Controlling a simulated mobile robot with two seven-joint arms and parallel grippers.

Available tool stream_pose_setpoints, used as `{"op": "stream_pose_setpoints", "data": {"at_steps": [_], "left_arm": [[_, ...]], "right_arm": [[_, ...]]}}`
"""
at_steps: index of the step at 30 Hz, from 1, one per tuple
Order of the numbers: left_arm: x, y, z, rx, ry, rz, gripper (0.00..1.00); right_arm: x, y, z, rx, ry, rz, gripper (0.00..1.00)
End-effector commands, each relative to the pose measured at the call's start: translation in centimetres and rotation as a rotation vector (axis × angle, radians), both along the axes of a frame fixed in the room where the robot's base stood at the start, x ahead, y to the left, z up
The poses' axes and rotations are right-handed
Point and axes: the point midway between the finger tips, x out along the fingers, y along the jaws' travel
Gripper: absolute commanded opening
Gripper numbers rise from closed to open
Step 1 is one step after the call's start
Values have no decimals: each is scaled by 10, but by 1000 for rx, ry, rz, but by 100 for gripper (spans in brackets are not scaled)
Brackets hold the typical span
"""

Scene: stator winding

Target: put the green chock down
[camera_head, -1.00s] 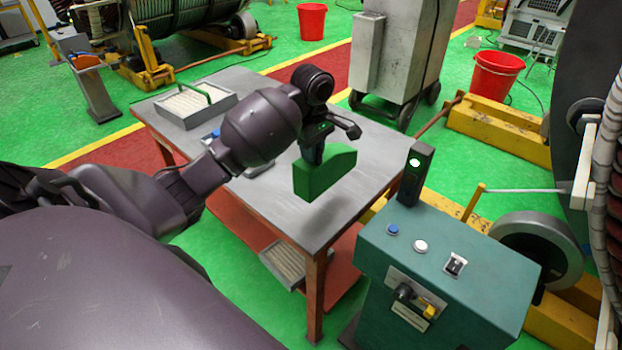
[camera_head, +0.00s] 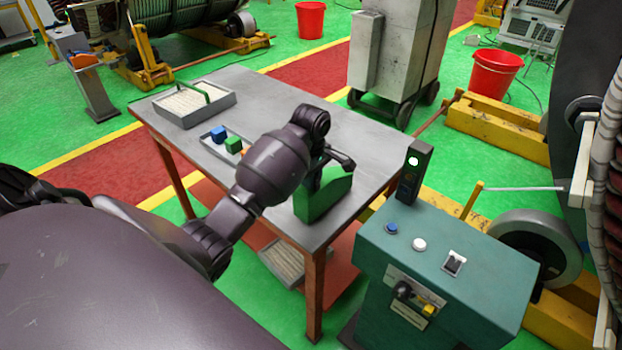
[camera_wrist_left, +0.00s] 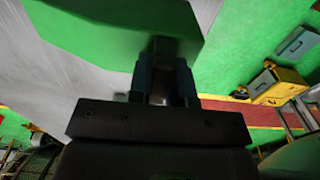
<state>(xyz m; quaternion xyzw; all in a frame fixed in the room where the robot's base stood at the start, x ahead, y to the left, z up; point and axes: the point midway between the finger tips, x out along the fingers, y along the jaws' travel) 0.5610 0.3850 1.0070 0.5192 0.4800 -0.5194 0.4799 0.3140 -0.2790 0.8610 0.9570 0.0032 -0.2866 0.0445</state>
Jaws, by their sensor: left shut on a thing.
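The green chock (camera_head: 322,196) is a wedge-shaped block at the right front part of the grey work table (camera_head: 345,135). My left gripper (camera_head: 322,172) is shut on its upper part, and my arm hides some of it. In the left wrist view the chock (camera_wrist_left: 110,35) fills the top, with the left gripper's fingers (camera_wrist_left: 165,80) against it. I cannot tell whether its underside touches the table top. My right gripper does not show.
A tray with a green handle (camera_head: 195,103) stands at the table's back left. A small tray holds a blue block (camera_head: 218,133) and a green block (camera_head: 233,144). A teal control box (camera_head: 450,270) with a dark signal post (camera_head: 413,172) stands close to the table's right. The table's back right is clear.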

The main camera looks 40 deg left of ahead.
Motion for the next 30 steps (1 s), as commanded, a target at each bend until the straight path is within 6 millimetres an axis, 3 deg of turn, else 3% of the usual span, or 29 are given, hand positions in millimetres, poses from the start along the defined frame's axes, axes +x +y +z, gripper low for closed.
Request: {"op": "stream_pose_setpoints", "data": {"at_steps": [14,15,19,30], "left_arm": [[1,0,-10,0,-4,0,0],[0,0,-10,0,-1,0,25],[0,0,-10,0,-1,0,45],[0,0,-5,1,-3,0,45]], "right_arm": [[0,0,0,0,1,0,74],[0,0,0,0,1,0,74],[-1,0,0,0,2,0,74],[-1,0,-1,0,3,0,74]]}}
